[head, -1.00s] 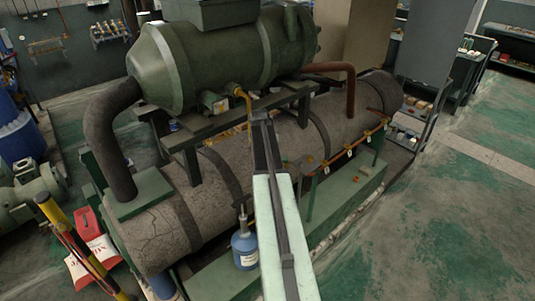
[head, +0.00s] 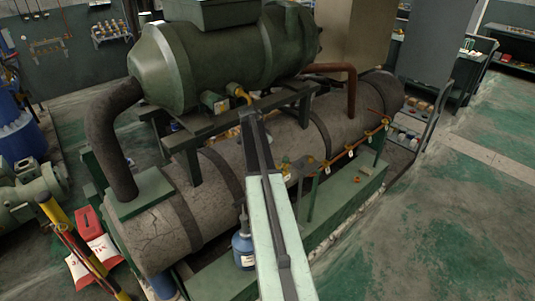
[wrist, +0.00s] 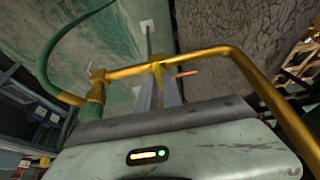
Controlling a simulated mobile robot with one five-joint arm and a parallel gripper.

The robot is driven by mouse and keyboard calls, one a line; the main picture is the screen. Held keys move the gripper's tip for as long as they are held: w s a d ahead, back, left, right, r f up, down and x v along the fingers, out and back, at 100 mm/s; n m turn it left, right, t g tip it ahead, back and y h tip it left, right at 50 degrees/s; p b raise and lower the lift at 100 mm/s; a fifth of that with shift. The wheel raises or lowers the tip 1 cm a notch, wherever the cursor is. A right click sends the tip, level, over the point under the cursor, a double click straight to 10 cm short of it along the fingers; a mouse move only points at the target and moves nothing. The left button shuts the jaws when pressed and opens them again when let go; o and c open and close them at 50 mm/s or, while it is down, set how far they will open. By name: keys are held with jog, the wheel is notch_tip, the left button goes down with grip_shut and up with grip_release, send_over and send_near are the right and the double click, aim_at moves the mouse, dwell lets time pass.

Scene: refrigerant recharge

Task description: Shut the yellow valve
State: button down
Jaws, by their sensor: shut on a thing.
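In the wrist view, a bent yellow-brass pipe (wrist: 215,52) crosses in front of my gripper (wrist: 159,84). The yellow valve (wrist: 157,70) shows as a small yellow piece on this pipe, between my two grey fingers, which are shut on it. A short orange-red rod (wrist: 187,73) sticks out just right of the fingers. A green hose fitting (wrist: 92,108) hangs at the pipe's left end. In the head view, my arm reaches up to the yellow pipework (head: 238,91) under the upper green tank. My fingertips and the valve's handle are hidden there.
The green tank (head: 215,55) stands on a frame above a big grey cylinder (head: 160,225). A blue bottle (head: 243,250) stands left of my arm. A thin orange pipe with several tagged valves (head: 350,149) runs at the right. The green floor (head: 430,230) at right is clear.

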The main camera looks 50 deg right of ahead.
dwell(0.3)
jog(key=c, duration=1.5)
grip_release()
jog(key=p+v, duration=0.7)
jog(key=v, duration=0.1)
jog(key=shift+f, duration=0.1)
